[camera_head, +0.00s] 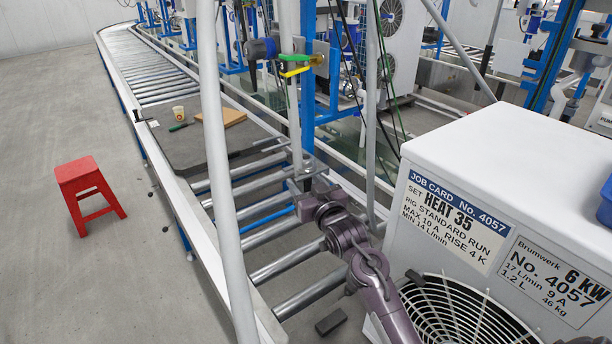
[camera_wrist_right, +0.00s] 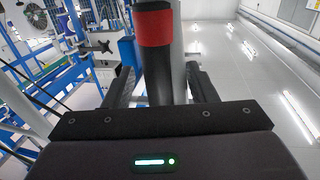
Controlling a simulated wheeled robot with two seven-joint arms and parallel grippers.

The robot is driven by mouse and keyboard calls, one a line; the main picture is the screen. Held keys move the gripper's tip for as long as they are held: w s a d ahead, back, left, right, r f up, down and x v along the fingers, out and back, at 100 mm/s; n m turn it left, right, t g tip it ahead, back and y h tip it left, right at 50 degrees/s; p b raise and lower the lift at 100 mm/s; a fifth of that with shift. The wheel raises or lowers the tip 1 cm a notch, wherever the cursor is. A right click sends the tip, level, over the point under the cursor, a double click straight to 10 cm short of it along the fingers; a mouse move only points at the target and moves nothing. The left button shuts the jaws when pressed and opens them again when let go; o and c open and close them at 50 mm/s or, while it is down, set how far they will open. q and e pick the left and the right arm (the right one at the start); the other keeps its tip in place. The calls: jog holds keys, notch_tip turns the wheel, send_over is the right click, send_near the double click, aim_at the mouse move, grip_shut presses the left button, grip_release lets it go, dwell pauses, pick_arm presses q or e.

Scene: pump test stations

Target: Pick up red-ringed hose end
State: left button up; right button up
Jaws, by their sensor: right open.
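The red-ringed hose end is a dark cylinder with a red band (camera_wrist_right: 155,28) near its top, in the upper middle of the right wrist view. In the head view my right gripper (camera_head: 303,184) is at the roller conveyor's right edge, near a pale post, and I cannot make out the red ring there. My left gripper is not in view.
A white cabinet (camera_head: 490,150) with labels and a round fan guard (camera_head: 460,315) stand close to my right arm. The roller conveyor (camera_head: 285,270) carries a grey board (camera_head: 190,150) with a cup. Pale posts (camera_head: 215,150) cross the view. A red stool (camera_head: 88,190) stands left.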

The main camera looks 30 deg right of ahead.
jog(key=shift+a+r, duration=0.1)
jog(key=c, duration=0.7)
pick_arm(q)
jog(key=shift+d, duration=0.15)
pick_arm(e)
grip_shut()
jog(key=shift+r, duration=0.1)
